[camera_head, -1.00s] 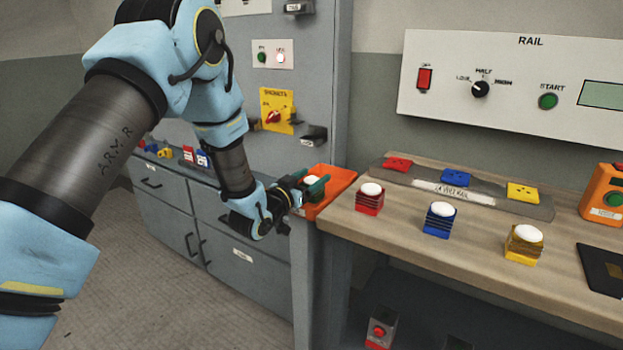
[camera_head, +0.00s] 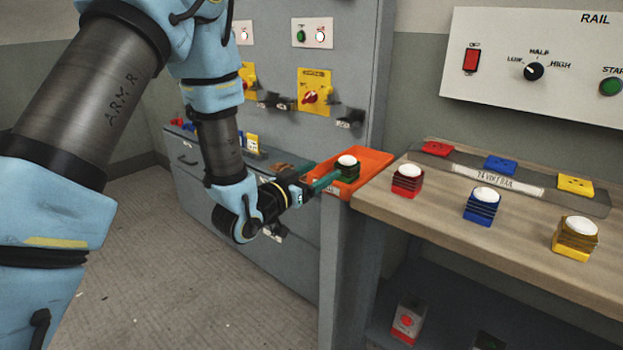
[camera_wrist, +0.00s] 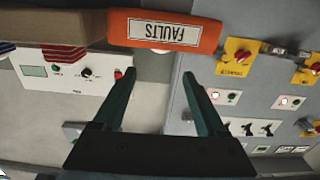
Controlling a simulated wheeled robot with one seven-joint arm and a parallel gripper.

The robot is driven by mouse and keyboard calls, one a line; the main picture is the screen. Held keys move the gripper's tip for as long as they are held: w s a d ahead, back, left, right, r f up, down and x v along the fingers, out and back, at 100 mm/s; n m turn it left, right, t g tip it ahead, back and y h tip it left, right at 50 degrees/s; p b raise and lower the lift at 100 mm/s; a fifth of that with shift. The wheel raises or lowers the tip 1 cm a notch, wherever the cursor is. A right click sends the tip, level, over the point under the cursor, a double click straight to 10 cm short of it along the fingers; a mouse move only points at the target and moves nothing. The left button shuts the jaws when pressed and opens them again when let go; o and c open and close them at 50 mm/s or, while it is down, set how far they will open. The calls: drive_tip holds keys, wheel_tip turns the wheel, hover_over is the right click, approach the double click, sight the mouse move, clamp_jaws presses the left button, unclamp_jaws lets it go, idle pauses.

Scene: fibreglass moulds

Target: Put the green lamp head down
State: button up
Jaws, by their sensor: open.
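The green lamp head (camera_head: 347,169), a dark ribbed block with a white dome, stands upright in the orange tray (camera_head: 372,160) at the left end of the bench. My gripper (camera_head: 326,181) is open, just left of the lamp head at the tray's near edge. In the wrist view my gripper (camera_wrist: 159,74) has its two green fingers spread with nothing between them. That view is upside down; the orange tray (camera_wrist: 118,29) with its FAULTS label lies beyond the fingertips. A white rounded bit shows past its rim, and the lamp's green body is hidden there.
Red (camera_head: 407,180), blue (camera_head: 482,204) and yellow (camera_head: 575,238) lamp heads stand on the wooden bench (camera_head: 440,210). A grey rail strip (camera_head: 520,188) with coloured sockets lies behind them. A grey cabinet (camera_head: 350,60) with switches rises behind the tray.

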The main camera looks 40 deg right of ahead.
drive_tip(key=w+a+f+n+t+y, duration=0.1)
drive_tip(key=w+a+n+t+y, duration=0.15)
drive_tip(key=w+a+y, duration=0.7)
drive_tip(key=w+a+f+n+t+y, duration=0.15)
drive_tip(key=w+a+n, duration=0.3)
drive_tip(key=a, duration=1.05)
drive_tip(key=s+a+n+g+y, duration=0.3)
drive_tip(key=s+a, duration=0.3)
drive_tip(key=a, duration=0.5)
drive_tip(key=s+a+n+g+y, duration=0.3)
drive_tip(key=s+a, duration=0.4)
drive_tip(key=a, duration=0.4)
drive_tip(key=shift+r+n+g, duration=0.3)
drive_tip(key=shift+r+g, duration=0.15)
drive_tip(key=shift+g, duration=0.05)
wheel_tip(320, 180, up, 2)
drive_tip(key=shift+r+p, duration=0.1)
drive_tip(key=shift+p, duration=1)
drive_tip(key=shift+c, duration=0.2)
